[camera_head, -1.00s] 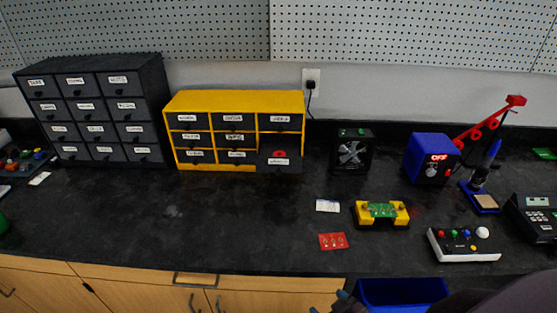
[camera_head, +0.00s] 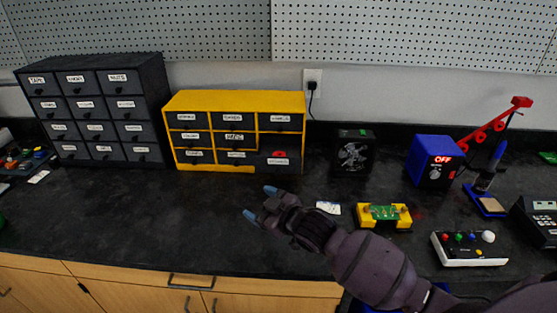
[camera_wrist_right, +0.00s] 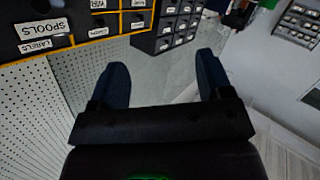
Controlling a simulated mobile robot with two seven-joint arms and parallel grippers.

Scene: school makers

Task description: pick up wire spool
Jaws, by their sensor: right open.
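A small red item, probably the wire spool (camera_head: 279,153), shows in the pulled-out bottom right drawer (camera_head: 281,162) of the yellow cabinet (camera_head: 235,97). Its shape is too small to make out fully. The drawer, labelled SPOOLS, also shows upside down at the left of the right wrist view (camera_wrist_right: 40,35); no spool can be made out there. My right gripper (camera_head: 260,203) is open and empty above the black bench, in front of the cabinet and apart from the drawer. Its two blue fingers (camera_wrist_right: 162,70) are spread in the right wrist view. My left gripper is out of view.
A dark drawer cabinet (camera_head: 95,60) stands left of the yellow one. A fan (camera_head: 352,153), a blue soldering station (camera_head: 431,160), a yellow circuit board holder (camera_head: 384,215) and a white control box (camera_head: 468,247) stand to the right. The bench (camera_head: 130,215) is clear at left front.

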